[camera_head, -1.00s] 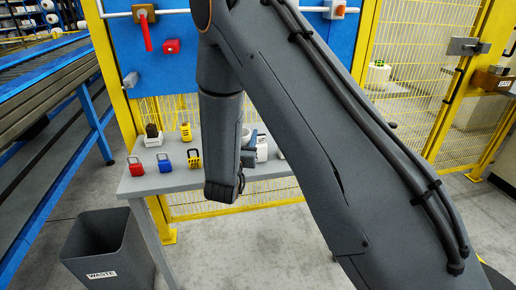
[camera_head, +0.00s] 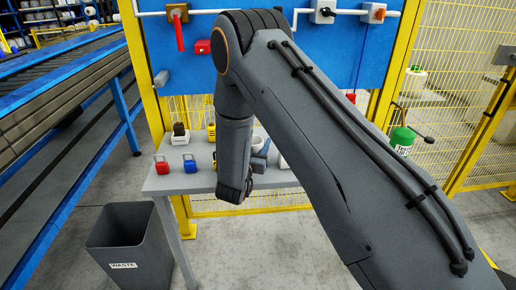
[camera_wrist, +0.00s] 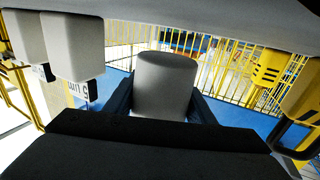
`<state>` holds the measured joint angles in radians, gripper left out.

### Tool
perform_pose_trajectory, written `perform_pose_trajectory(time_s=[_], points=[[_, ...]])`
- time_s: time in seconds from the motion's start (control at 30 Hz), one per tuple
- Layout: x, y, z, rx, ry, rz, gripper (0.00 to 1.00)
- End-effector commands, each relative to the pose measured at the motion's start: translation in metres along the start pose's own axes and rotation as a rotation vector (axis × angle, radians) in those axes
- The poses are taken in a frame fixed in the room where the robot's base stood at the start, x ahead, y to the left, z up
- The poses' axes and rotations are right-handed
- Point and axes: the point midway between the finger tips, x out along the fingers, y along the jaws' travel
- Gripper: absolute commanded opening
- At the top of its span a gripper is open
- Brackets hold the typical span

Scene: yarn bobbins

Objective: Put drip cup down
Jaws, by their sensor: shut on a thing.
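The drip cup (camera_wrist: 165,85) is a plain pale grey cup in the middle of the wrist view. My gripper (camera_wrist: 163,103) is shut on it, with one dark finger on each side. In the head view my gripper (camera_head: 258,160) is over the grey table (camera_head: 180,184), mostly behind my arm, and a pale part of the cup (camera_head: 258,142) shows beside it. The wrist view looks upside down, with the tabletop (camera_wrist: 200,12) along its top edge. I cannot tell whether the cup touches the table.
A red padlock (camera_head: 161,165) and a blue padlock (camera_head: 190,163) stand on the table's left front. A brown-topped block (camera_head: 180,134) is behind them. Yellow items (camera_wrist: 268,65) and white boxes (camera_wrist: 75,40) flank the cup. A waste bin (camera_head: 130,245) stands on the floor at front left.

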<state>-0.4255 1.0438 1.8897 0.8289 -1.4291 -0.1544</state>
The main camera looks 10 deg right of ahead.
Motion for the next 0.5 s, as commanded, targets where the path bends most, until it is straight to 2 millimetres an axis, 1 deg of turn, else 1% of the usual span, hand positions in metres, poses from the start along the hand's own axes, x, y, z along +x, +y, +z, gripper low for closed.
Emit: perform_pose_trajectory(time_s=[0.07, 0.2, 0.5], points=[[-0.001, 0.000, 0.012, -0.002, -0.002, -0.001, 0.24], [-0.001, -0.001, 0.023, -0.002, 0.000, -0.001, 0.24], [-0.001, -0.001, 0.025, -0.001, 0.001, -0.002, 0.24]])
